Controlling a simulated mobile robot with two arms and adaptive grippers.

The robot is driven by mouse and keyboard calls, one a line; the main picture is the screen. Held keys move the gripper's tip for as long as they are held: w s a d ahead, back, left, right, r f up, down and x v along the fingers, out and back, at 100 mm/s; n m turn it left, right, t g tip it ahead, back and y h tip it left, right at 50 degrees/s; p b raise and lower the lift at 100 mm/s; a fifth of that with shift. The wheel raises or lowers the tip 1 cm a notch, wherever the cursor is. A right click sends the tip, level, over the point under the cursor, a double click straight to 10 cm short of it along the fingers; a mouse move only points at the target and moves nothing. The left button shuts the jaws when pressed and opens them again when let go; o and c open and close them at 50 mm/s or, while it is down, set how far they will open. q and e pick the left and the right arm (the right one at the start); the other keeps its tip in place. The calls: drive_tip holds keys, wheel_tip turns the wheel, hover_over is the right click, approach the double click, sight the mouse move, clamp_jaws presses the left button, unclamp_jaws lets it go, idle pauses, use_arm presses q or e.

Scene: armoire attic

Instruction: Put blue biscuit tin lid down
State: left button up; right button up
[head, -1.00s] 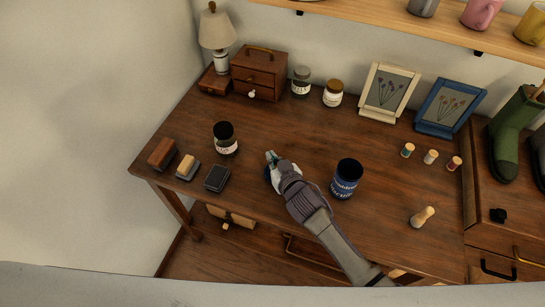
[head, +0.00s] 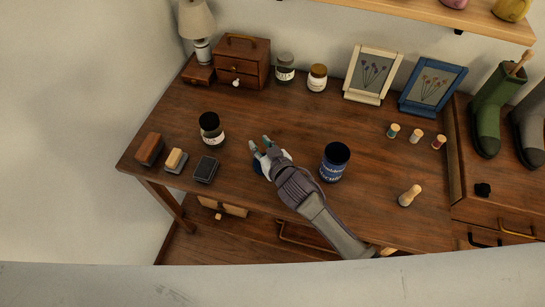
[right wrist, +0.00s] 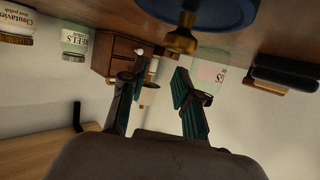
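The blue biscuit tin lid (head: 257,165) lies on the table under my right gripper, mostly hidden by it in the head view. In the right wrist view, which is upside down, the lid (right wrist: 215,14) rests flat on the tabletop with its brass knob (right wrist: 182,40) upward. My right gripper (head: 259,144) is open; its fingers (right wrist: 157,82) are spread and empty, close to the knob but not closed on it. The open dark blue biscuit tin (head: 333,165) stands upright to the right of the gripper. My left gripper is not in view.
Frames, jars and a drawer box (head: 243,62) line the back.

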drive_tip(key=v, duration=1.1)
drive_tip(key=shift+s+f, duration=0.1)
drive_tip(key=shift+s, duration=0.1)
